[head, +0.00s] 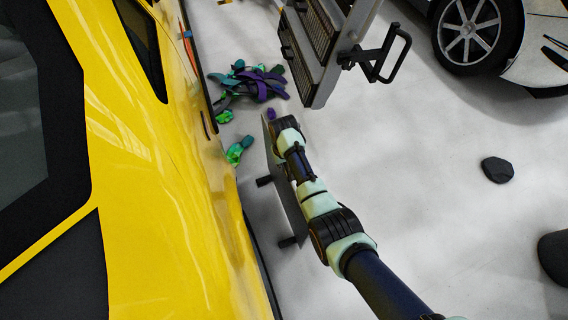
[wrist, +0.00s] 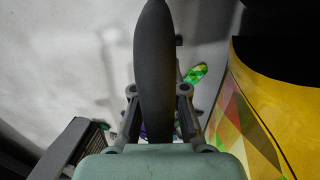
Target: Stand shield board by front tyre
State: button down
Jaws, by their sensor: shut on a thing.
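The shield board (head: 286,205) is a thin grey panel with dark stubs on its left side. In the head view it stands roughly on edge between my arm and the yellow car's side. My gripper (head: 274,128) is at its far end, partly hidden by my wrist. In the wrist view my gripper (wrist: 157,92) has its fingers on both sides of a dark, narrow shape, which looks like the board (wrist: 154,60) seen nearly edge-on. I cannot tell whether the board touches the floor. The yellow car's front tyre is not clearly visible in either view.
The yellow car (head: 140,150) fills the left. Green, teal and purple scraps (head: 250,84) lie on the floor beyond my gripper. A grey rack with a black handle (head: 378,55) stands close beyond. A white car's wheel (head: 467,30) is at upper right; a dark lump (head: 497,170) lies on open floor.

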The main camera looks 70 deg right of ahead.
jog(key=c, duration=1.2)
grip_release()
notch_tip(320, 180, up, 12)
jog(key=p, duration=0.6)
jog(key=shift+r+p, duration=0.1)
jog(key=shift+p, duration=0.25)
